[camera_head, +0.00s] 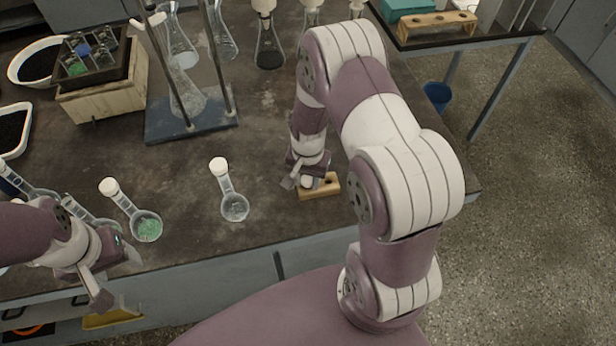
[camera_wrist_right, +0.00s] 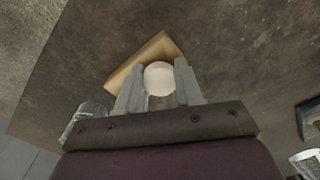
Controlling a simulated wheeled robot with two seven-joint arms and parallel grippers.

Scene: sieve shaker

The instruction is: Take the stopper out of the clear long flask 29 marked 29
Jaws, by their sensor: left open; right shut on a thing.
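A clear long-necked flask (camera_head: 234,205) lies tilted near the front of the bench, with a white stopper (camera_head: 219,167) in its neck. A flask with green contents (camera_head: 146,227) lies to its left, also white-stoppered. I cannot read any number, so I cannot tell which is 29. My right gripper (camera_head: 306,180) is shut on a white round-topped thing (camera_wrist_right: 159,78), by its look a stopper, at the wooden block (camera_head: 326,189). What is below its top is hidden. My left gripper (camera_head: 117,273) is open and empty at the bench's front edge, near the green flask.
More flasks lie at the far left, partly behind my left arm. A blue-based stand (camera_head: 190,127) with glassware and a wooden crate (camera_head: 105,99) stand further back. A dark-liquid flask (camera_head: 269,50) stands at the back. The bench between the stand and the front flasks is clear.

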